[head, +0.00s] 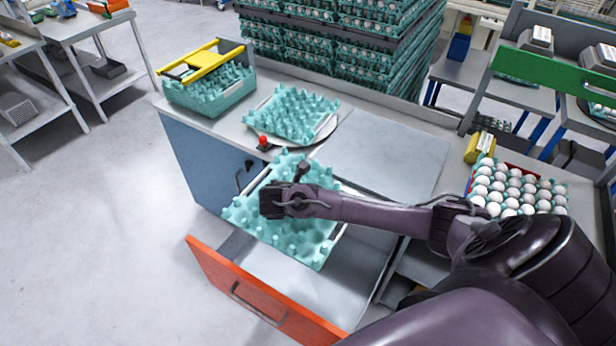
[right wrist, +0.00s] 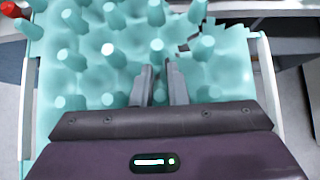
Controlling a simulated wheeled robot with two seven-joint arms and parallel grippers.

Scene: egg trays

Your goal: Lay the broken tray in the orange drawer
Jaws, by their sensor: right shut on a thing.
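The broken tray (head: 310,245) is a teal egg tray with rows of pegs; the right wrist view shows its ragged break (right wrist: 190,45). My right gripper (head: 272,200) is shut on the tray; in the right wrist view its two fingers (right wrist: 163,78) are close together among the pegs. The orange drawer (head: 235,292) is pulled open, with its bare grey floor showing in front of the tray. The tray is over the rear of the drawer; I cannot tell whether it touches the drawer floor. My left gripper is not in view.
Another teal tray (head: 292,112) lies on a round plate on the counter, near a red button (head: 263,143). A teal crate (head: 215,98) with a yellow handle stands left. A tray of white eggs (head: 515,190) is right. The counter middle (head: 385,150) is clear.

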